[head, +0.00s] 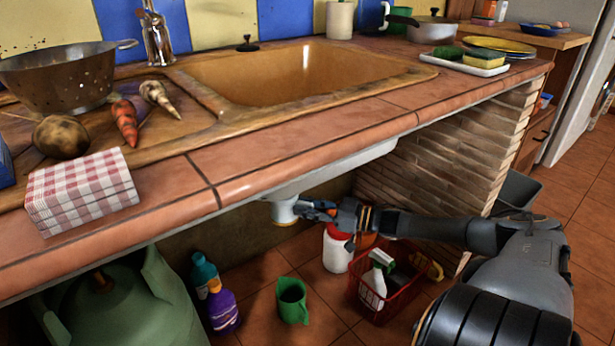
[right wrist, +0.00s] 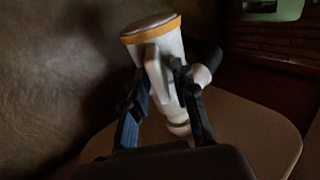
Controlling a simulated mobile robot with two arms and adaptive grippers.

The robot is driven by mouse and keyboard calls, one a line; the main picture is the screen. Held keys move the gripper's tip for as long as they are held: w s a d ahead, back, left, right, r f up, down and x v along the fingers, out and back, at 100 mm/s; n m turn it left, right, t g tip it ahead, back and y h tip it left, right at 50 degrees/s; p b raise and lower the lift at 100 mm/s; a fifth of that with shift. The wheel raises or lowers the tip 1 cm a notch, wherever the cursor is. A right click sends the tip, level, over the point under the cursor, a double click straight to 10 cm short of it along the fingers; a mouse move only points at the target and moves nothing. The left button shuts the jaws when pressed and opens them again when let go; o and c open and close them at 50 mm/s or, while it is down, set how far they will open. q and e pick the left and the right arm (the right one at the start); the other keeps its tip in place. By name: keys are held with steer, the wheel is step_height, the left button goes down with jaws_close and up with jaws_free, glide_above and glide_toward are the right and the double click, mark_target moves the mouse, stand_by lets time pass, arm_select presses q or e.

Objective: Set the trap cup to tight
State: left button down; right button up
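The trap cup (head: 284,212) is a small white cylinder hanging under the sink. In the right wrist view the white trap cup (right wrist: 158,48) has an orange-yellow ring near its grey end and a raised white lug on its side. My right gripper (head: 309,209) reaches it from the right, beneath the counter. In the right wrist view, the dark fingertips of my right gripper (right wrist: 163,72) stand on either side of the lug, close to the cup. Whether they press on it is hard to tell. My left gripper is not in view.
The counter's front edge (head: 240,188) runs just above my right arm. On the floor below are a green jug (head: 292,301), a purple bottle (head: 223,311), a white container (head: 337,252), a red basket (head: 385,290) and a green gas cylinder (head: 130,305). A brick wall (head: 450,150) stands at right.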

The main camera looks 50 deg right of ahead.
steer(key=shift+s+f, duration=0.1)
steer(key=v, duration=1.2)
stand_by(0.4)
stand_by(0.5)
